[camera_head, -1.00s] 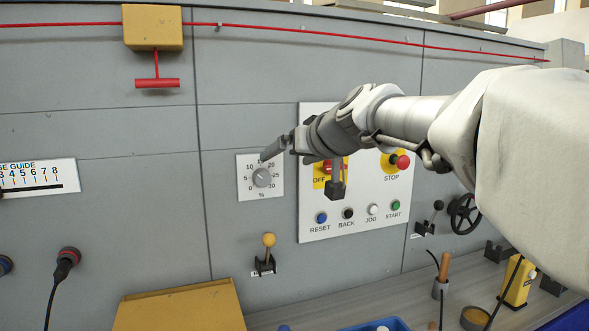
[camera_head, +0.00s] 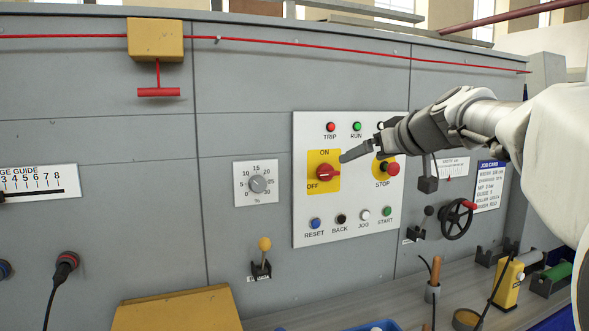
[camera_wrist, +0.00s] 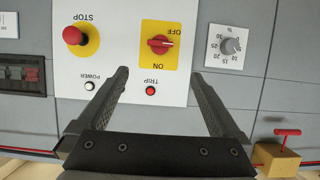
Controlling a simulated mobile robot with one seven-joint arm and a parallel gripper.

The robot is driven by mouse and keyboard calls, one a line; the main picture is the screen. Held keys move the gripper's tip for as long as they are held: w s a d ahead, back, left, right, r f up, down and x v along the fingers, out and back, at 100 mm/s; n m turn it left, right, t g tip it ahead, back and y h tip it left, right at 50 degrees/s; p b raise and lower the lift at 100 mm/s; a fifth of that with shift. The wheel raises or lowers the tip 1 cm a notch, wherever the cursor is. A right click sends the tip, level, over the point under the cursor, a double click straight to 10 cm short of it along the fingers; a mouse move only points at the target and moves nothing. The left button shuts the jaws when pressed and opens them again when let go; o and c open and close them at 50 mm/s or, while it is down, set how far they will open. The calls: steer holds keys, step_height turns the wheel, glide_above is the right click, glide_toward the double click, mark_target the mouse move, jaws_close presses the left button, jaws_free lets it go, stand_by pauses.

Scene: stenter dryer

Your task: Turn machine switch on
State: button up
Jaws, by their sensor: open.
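The machine switch (camera_head: 324,173) is a red rotary knob on a yellow plate marked ON at the top and OFF at the lower left. Its handle lies roughly level, with one end toward the OFF side. It also shows in the wrist view (camera_wrist: 159,44), upside down, beyond and between the fingers. My gripper (camera_head: 349,156) is in front of the panel, just right of the switch plate in the head view. In the wrist view my gripper (camera_wrist: 160,80) has its two fingers wide apart with nothing between them. I see no contact with the knob.
The white panel (camera_head: 305,215) also carries a red STOP button (camera_head: 392,169) and several small buttons and lamps. A grey dial (camera_head: 258,184) is left of the panel. A yellow-knobbed lever (camera_head: 264,257) is below it. A red pull cord runs along the top.

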mark_target(329, 172)
steer(key=p+x, duration=0.4)
steer(key=x, duration=0.9)
steer(key=shift+a+r, duration=0.1)
steer(key=shift+p+x, duration=0.4)
steer(key=shift+x, duration=0.6)
steer(key=c, duration=1.3)
